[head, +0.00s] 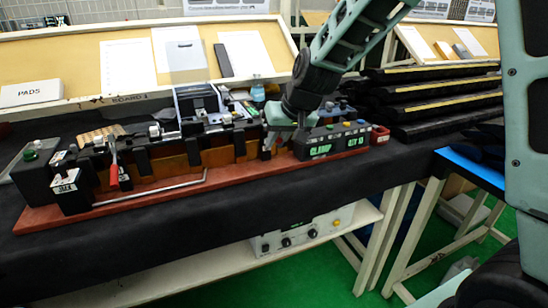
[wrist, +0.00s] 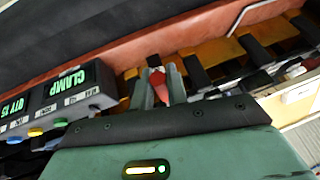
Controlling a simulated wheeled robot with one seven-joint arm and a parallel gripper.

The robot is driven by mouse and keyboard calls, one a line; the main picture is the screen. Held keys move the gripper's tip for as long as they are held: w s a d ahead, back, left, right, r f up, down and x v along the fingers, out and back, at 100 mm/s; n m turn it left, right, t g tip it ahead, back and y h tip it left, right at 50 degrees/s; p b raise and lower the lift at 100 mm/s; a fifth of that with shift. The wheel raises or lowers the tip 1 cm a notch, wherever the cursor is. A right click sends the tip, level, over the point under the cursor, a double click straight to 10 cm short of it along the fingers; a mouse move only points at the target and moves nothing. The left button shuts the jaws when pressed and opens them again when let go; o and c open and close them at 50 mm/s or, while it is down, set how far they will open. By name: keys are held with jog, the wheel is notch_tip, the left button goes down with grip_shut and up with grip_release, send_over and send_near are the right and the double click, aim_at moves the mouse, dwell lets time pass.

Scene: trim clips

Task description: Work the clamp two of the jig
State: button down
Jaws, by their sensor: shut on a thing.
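The jig (head: 130,213) is a long red-brown base on the black-covered table, with black blocks and orange-brown parts along it. One clamp's red handle (head: 114,175) hangs down near its left end, apart from my gripper. My gripper (head: 283,146) is over the right part of the jig, just left of the control box (head: 335,142) lettered CLAMP. In the wrist view my gripper (wrist: 160,84) is shut on another red clamp handle (wrist: 159,86), which has a pale tip and sits between the fingers. In the head view my gripper hides that handle.
A bent metal rod (head: 155,194) runs along the jig's front. A small red box (head: 380,134) stands at the right end. Black stacked strips (head: 440,100) lie to the right. A tilted board with papers (head: 127,64) rises behind. The table's front strip is clear.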

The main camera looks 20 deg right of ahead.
jog(key=shift+w+f+t+b, duration=0.15)
jog(key=shift+f+t+b, duration=1.45)
jog(key=shift+b, duration=5)
jog(key=shift+r+b, duration=0.1)
jog(key=shift+b, duration=0.45)
jog(key=shift+w+r+t+b, duration=0.15)
jog(key=shift+t+b, duration=0.45)
jog(key=shift+b, duration=0.6)
jog(key=c, duration=1.4)
grip_release()
